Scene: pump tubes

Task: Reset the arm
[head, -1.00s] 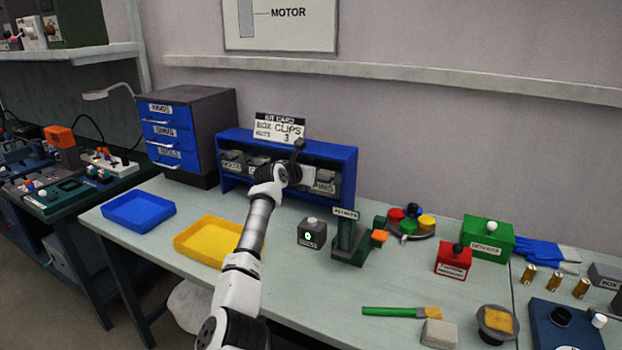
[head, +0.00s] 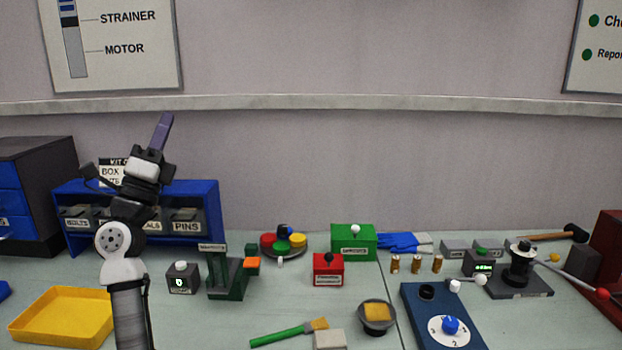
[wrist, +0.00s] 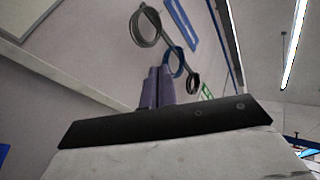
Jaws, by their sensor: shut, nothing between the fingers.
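My arm rises from the lower left of the head view, in front of the blue bin rack. My gripper (head: 162,130) is at its top, tilted slightly right and pointing up against the bare wall, clear of the table. Its purple fingers are together with nothing between them. In the wrist view the two fingers (wrist: 156,86) stand side by side beyond the dark mount. The wrist camera looks up at the wall and ceiling.
The blue rack (head: 135,190) with labelled bins stands behind my arm. A yellow tray (head: 62,318) lies at left, and a dark green stand (head: 222,275) is right of my arm. A wall ledge (head: 350,103) runs behind. In the wrist view, coiled cables (wrist: 146,25) hang on the wall.

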